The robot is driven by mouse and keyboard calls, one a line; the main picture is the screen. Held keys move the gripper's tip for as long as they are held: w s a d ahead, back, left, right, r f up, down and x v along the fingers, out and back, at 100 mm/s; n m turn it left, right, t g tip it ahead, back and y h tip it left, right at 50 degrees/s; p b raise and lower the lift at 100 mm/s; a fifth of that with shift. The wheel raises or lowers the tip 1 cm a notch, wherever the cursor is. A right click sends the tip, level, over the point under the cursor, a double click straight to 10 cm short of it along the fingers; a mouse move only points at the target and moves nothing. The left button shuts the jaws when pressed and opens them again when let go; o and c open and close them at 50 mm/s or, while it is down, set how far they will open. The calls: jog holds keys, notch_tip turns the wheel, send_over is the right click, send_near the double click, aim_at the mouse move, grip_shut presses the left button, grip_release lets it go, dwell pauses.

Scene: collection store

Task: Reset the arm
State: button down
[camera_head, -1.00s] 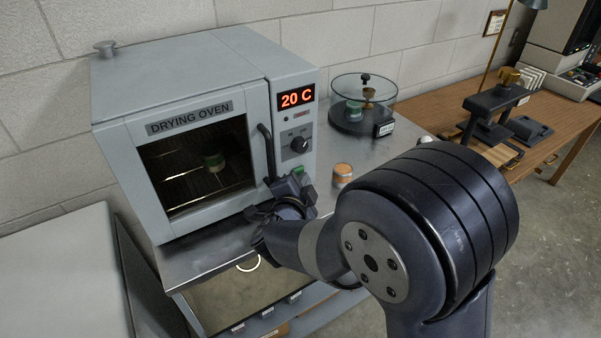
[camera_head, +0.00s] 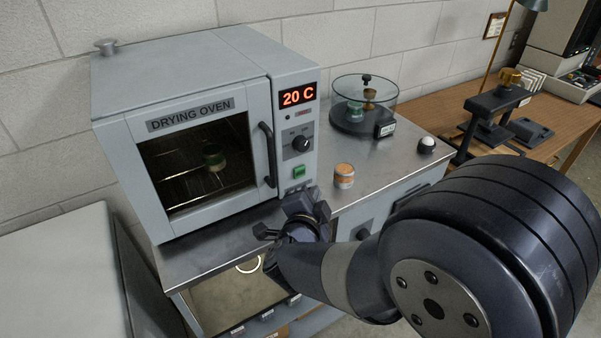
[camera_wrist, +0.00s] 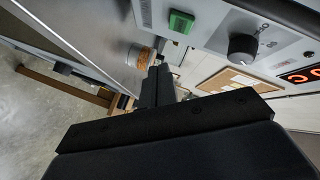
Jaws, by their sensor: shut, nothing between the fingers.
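My gripper (camera_head: 297,212) is shut and empty, in front of the drying oven's lower right corner and above the front edge of the steel bench. In the wrist view my gripper (camera_wrist: 158,82) shows as dark fingers close together at the middle. The grey drying oven (camera_head: 190,117) has its door shut, and its display (camera_head: 298,95) reads 20 C. The oven's green button (camera_head: 299,171) and dark knob (camera_head: 300,143) are clear of my gripper; both also show in the wrist view.
An orange-and-white jar (camera_head: 344,176) stands on the steel bench (camera_head: 385,165) right of the oven. Behind it is a glass-covered round stand (camera_head: 363,105). A white-domed item (camera_head: 427,145) sits at the bench's right. A wooden table (camera_head: 440,108) lies beyond.

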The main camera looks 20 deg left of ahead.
jog(key=shift+w+a+r, duration=0.1)
jog(key=shift+w+a, duration=0.2)
jog(key=shift+w, duration=0.05)
jog(key=s+d, duration=0.4)
jog(key=shift+d, duration=0.4)
